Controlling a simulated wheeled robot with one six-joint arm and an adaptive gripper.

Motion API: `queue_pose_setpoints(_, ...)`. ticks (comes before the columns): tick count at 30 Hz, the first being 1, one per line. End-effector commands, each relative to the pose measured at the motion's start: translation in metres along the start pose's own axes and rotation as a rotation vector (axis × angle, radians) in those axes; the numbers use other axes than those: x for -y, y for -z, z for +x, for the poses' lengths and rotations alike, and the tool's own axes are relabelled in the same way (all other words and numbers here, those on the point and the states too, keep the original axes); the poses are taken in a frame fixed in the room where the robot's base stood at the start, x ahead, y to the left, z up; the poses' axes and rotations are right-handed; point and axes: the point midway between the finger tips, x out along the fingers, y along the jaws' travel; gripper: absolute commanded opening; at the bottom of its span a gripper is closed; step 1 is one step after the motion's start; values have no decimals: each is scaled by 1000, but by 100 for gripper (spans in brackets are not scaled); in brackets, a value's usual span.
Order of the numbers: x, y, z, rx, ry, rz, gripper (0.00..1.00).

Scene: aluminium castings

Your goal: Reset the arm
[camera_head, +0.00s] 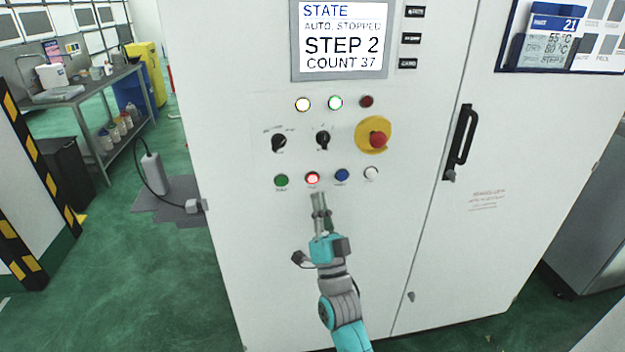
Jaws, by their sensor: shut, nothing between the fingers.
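My gripper (319,200) is shut and empty, its fingertips pointing up, just below the lit red push button (312,178) on the white control cabinet (255,250). I cannot tell whether the fingertips touch the panel. In the same row are a green button (281,180), a blue button (342,175) and a white button (371,173). My arm reaches up from the bottom of the picture. The cabinet screen (342,38) reads "STATE AUTO, STOPPED STEP 2 COUNT 37".
Above the buttons are two black selector knobs (279,143), a red emergency stop (377,139) on yellow, and lamps, two lit. A black door handle (461,142) juts out at right. A steel bench (95,90) stands at left. Green floor is open at lower left.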

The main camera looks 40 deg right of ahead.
Motion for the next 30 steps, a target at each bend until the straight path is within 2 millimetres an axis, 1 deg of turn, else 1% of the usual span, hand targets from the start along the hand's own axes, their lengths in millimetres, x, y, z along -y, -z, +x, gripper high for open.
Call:
queue_pose_setpoints(15,0,0,0,0,0,0,0)
queue_pose_setpoints(17,0,-1,-3,5,-1,-1,0)
queue_pose_setpoints(19,1,-4,-12,21,-5,-5,0)
queue_pose_setpoints(20,2,-6,-18,32,-8,-8,0)
queue_pose_setpoints(23,8,-14,-48,87,-19,-24,0)
queue_pose_setpoints(27,19,-25,-103,193,-34,-58,0)
queue_pose_setpoints(29,24,-27,-127,238,-38,-73,0)
queue_pose_setpoints(30,28,-28,-142,268,-40,-84,0)
